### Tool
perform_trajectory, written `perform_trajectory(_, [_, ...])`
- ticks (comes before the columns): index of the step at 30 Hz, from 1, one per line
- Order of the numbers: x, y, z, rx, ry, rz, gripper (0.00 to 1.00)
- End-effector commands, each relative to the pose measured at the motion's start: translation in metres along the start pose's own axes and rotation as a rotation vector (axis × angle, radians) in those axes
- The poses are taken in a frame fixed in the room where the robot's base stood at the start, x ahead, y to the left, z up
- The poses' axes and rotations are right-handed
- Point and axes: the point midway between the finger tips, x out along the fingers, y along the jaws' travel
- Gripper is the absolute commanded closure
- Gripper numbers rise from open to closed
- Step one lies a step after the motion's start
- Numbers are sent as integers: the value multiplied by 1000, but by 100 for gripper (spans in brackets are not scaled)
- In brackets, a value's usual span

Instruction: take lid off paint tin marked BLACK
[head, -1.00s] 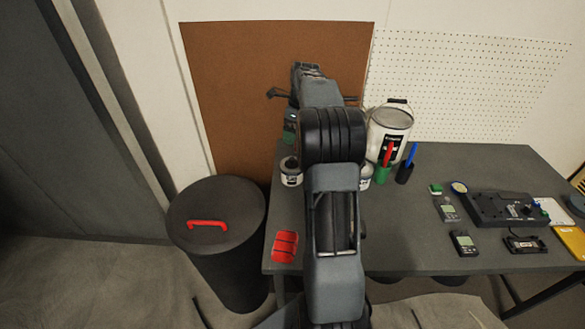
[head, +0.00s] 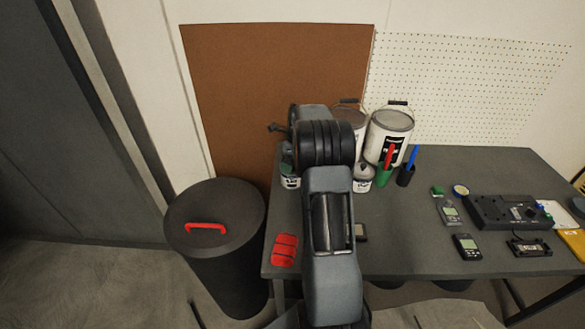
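Several pale paint tins stand at the back left of the table. A large tin with a grey lid and a black label (head: 390,134) stands right of my arm. Another large tin (head: 353,121) is half hidden behind the arm. A small tin (head: 290,180) shows left of the arm, its top partly covered. A second small tin (head: 363,180) shows just right of it. No label is readable as BLACK. My gripper is almost wholly hidden behind my arm above the tins; only a dark side part (head: 277,128) sticks out. Its fingers and any hold are hidden.
A black bin (head: 215,225) with a red handle stands left. Meters and a black device (head: 505,211) lie to the right.

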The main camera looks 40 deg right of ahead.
Motion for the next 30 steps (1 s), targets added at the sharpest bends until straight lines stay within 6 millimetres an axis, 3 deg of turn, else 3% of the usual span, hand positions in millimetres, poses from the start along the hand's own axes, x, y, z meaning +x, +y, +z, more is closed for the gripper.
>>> perform_trajectory(4, [12,0,0,-1,0,0,0])
perform_trajectory(13, [14,0,0,-1,0,0,1])
perform_trajectory(22, [14,0,0,-1,-1,-1,30])
perform_trajectory(30, [12,0,1,-1,-1,-1,31])
